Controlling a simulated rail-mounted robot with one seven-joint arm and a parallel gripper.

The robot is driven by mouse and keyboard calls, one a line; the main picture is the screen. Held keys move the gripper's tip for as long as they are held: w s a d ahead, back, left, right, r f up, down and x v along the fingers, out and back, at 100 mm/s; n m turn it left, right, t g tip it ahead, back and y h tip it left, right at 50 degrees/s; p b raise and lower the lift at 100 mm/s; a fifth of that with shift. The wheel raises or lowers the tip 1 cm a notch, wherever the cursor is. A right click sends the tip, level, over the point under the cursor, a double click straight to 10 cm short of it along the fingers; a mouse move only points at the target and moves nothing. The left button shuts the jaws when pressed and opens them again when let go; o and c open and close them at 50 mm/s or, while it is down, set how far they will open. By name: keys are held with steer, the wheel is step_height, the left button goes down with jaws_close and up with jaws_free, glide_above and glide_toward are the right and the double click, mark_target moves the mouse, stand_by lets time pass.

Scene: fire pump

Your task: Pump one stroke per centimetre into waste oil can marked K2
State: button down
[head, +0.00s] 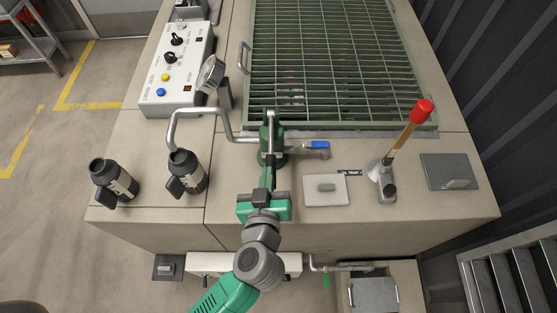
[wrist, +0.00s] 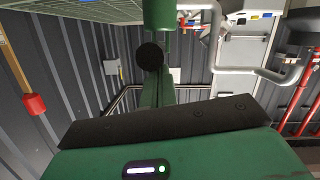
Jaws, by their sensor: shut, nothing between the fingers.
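Two dark cans with pale labels stand on the left of the bench top in the head view: a left can (head: 113,183) and a right can (head: 187,175). Their markings are too small to read. A bent grey pipe (head: 205,112) runs from the green hand pump (head: 270,140) and its end hangs over the right can. My gripper (head: 263,196) is shut and empty, just in front of the pump. In the wrist view the green pump (wrist: 158,14) and a black round end (wrist: 150,56) show close ahead. The oil level inside the cans is hidden.
A blue-handled valve (head: 318,145) sits right of the pump. A wooden lever with a red knob (head: 421,111) stands up from a grey base. A grey flat cover (head: 325,189), a control box with buttons (head: 178,75) and a green grating (head: 330,60) surround the pump.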

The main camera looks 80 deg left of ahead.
step_height(320, 180, down, 10)
steer(key=b, duration=0.9)
steer(key=shift+a, duration=0.3)
steer(key=shift+s, duration=0.1)
step_height(320, 180, up, 5)
steer(key=d+p, duration=0.1)
steer(key=p, duration=0.1)
steer(key=s+d+f+b, duration=0.1)
steer(key=s+d, duration=0.1)
steer(key=d, duration=0.8)
steer(key=shift+d+f, duration=0.15)
steer(key=shift+f, duration=0.1)
